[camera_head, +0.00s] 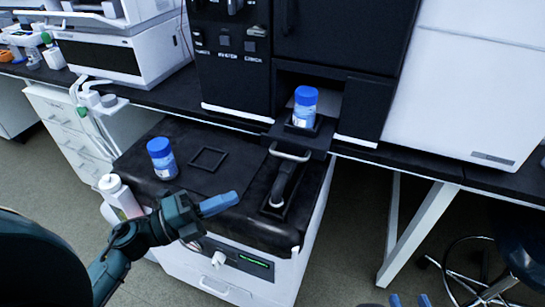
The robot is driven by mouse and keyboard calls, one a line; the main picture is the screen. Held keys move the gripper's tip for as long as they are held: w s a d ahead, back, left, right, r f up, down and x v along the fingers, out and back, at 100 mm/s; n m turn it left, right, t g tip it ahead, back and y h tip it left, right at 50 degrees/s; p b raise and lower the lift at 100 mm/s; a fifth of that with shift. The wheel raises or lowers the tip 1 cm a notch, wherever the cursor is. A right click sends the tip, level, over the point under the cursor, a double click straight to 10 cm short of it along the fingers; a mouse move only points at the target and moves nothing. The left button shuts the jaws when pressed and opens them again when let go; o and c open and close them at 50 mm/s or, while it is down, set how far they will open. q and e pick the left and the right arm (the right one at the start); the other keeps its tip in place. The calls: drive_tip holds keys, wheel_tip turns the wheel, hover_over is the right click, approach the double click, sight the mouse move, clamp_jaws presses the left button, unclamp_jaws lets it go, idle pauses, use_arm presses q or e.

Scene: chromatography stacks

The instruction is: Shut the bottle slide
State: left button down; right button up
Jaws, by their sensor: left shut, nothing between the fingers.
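The bottle slide (318,142) is a black tray sticking out from the recess of the tall black instrument. A silver loop handle (290,154) is at its front. A clear bottle with a blue cap (305,100) stands upright in the square holder on the slide. My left gripper (220,204) is shut and empty, over the black-topped cabinet, to the left of and nearer than the handle. My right gripper (409,301) shows only as two blue fingertips at the bottom edge, with a gap between them.
A second blue-capped bottle (161,158) stands on the black cabinet top (150,195), beside an empty square frame (208,159). A black handheld-shaped item (287,185) sits below the slide handle. A white bottle (118,196) is at the left. A stool (490,280) stands right.

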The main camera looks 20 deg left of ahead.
use_arm(q)
drive_tip(key=x, duration=0.9)
drive_tip(key=shift+w+d+r+p, duration=0.2)
drive_tip(key=shift+d+p, duration=0.1)
drive_tip(key=shift+p, duration=0.05)
drive_tip(key=w, duration=0.3)
drive_tip(key=shift+w+r, duration=0.1)
drive_tip(key=shift+r, duration=0.05)
drive_tip(key=shift+w+r, duration=0.1)
drive_tip(key=shift+w, duration=0.25)
